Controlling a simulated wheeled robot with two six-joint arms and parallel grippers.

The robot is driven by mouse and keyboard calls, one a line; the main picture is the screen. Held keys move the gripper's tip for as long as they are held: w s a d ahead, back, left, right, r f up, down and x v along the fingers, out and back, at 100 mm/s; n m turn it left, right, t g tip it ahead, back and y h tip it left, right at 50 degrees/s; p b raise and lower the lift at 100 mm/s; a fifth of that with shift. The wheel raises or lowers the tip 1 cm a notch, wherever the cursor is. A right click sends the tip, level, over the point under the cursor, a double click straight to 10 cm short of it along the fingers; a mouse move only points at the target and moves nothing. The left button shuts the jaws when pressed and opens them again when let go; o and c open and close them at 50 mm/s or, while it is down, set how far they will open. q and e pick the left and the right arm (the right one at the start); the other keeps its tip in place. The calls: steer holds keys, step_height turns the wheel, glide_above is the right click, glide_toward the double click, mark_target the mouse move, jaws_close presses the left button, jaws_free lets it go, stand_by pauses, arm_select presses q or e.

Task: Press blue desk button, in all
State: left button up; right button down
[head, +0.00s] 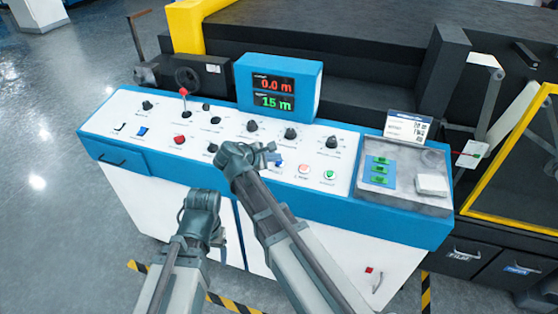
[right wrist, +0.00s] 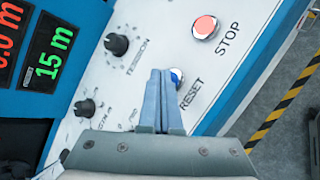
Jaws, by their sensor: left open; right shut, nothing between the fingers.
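The blue button (right wrist: 177,76), next to the word RESET, shows in the right wrist view, partly hidden behind my right gripper's fingertips. In the head view the blue button (head: 278,163) sits on the white desk panel (head: 230,150), just beside my right gripper. My right gripper (right wrist: 164,72) is shut and empty, its tips over the left edge of the button; I cannot tell whether they touch it. In the head view my right gripper (head: 268,156) is above the front of the panel. My left gripper (head: 203,198) is open, in front of the desk and away from the panel.
A red STOP button (right wrist: 205,27) and a TENSION knob (right wrist: 117,44) flank the blue one. A display (head: 278,90) reads 0.0 m and 15 m. A grey tray (head: 400,204) with green pieces is at right. Another blue control (head: 142,131) is at left.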

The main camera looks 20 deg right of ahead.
steer(key=shift+r, duration=0.4)
steer(key=r+p, duration=0.5)
steer(key=shift+s+a, duration=0.3)
steer(key=shift+s, duration=0.1)
steer(key=shift+f, duration=0.1)
stand_by(0.5)
steer(key=s+f+m+g+y, duration=0.1)
steer(key=s+f+m, duration=0.1)
steer(key=s, duration=0.1)
steer(key=s+d+f+m+g+y, duration=0.1)
steer(key=s+f+m, duration=0.1)
steer(key=s+m, duration=0.1)
steer(key=s+d+f+m+g+y, duration=0.1)
steer(key=s+f+m, duration=0.1)
steer(key=s, duration=0.1)
steer(key=shift+d+f+y, duration=0.2)
steer(key=shift+y, duration=0.2)
steer(key=s+a+f+m+g+y, duration=0.3)
steer(key=s+m+y, duration=0.2)
steer(key=s+m, duration=0.3)
steer(key=s+a+n+h, duration=0.1)
steer(key=s+a+n, duration=0.2)
steer(key=s+a, duration=0.3)
steer(key=a, duration=0.5)
steer(key=shift+s+a+n+g, duration=0.2)
steer(key=shift+n+g, duration=0.1)
steer(key=shift+n, duration=0.1)
